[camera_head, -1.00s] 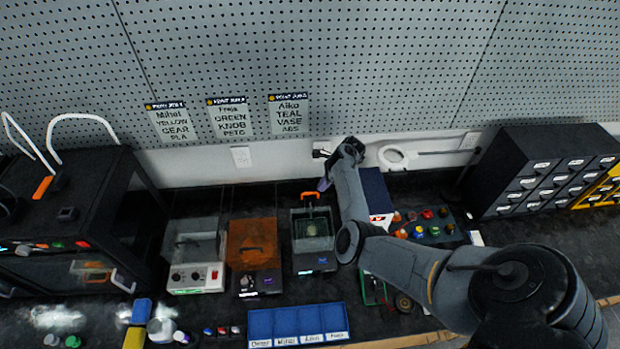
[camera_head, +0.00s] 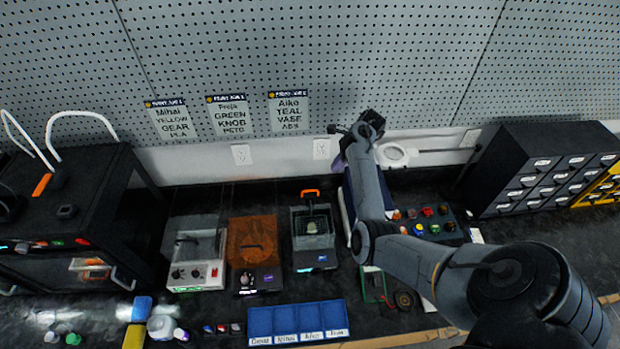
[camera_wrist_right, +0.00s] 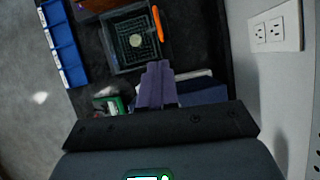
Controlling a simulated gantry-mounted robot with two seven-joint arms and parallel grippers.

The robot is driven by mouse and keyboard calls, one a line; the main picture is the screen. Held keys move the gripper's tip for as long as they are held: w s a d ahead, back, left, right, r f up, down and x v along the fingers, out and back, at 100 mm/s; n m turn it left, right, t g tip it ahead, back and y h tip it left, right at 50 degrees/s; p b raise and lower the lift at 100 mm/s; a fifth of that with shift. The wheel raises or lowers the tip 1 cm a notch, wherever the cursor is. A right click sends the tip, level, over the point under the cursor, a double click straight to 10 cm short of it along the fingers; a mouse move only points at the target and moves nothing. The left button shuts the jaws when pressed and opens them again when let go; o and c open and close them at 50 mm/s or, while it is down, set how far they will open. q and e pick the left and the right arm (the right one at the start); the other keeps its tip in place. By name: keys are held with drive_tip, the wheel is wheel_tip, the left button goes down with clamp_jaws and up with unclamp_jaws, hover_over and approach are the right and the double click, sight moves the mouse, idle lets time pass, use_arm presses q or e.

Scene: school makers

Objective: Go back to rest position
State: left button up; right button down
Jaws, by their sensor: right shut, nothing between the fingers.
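My right gripper (camera_head: 338,162) is in the air near the pegboard wall, at the upper end of my raised right arm. In the right wrist view its two purple fingers (camera_wrist_right: 157,72) are pressed together with nothing between them. The fingers point towards a dark open tub (camera_head: 313,238) with an orange handle. That tub also shows in the right wrist view (camera_wrist_right: 120,58), apart from the fingers, with a small pale object in its basket. My left gripper is not in view.
A clear-lidded white machine (camera_head: 195,270) and an orange-lidded box (camera_head: 253,243) stand left of the tub. A blue compartment bin (camera_head: 297,305) lies in front. Black drawers (camera_head: 535,175) stand right, a black printer frame (camera_head: 95,190) left. Wall outlets (camera_head: 322,148) sit behind.

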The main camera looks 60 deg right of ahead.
drive_tip(key=shift+s+r, duration=0.15)
drive_tip(key=shift+r, duration=0.1)
idle(0.3)
drive_tip(key=s+a+f+n+g+h+p, duration=0.1)
drive_tip(key=s+a+f+g, duration=0.15)
drive_tip(key=s+f, duration=0.35)
drive_tip(key=s+a+f+n+g+p, duration=0.1)
drive_tip(key=s+a+f+g, duration=0.2)
drive_tip(key=s, duration=0.4)
drive_tip(key=s+a+f+n+g+h+p, duration=0.1)
drive_tip(key=s+a+n+g+h+p, duration=0.15)
drive_tip(key=s+a+n, duration=0.55)
drive_tip(key=a+r+n+t, duration=0.35)
drive_tip(key=a+n, duration=0.85)
drive_tip(key=a, duration=0.7)
drive_tip(key=w+a+r+n+t, duration=0.3)
drive_tip(key=w+a+r+n, duration=0.1)
drive_tip(key=a+r+n, duration=0.4)
drive_tip(key=shift+w+a+r+n+t+y+p, duration=0.4)
drive_tip(key=shift+r+n, duration=0.2)
drive_tip(key=shift+r, duration=0.2)
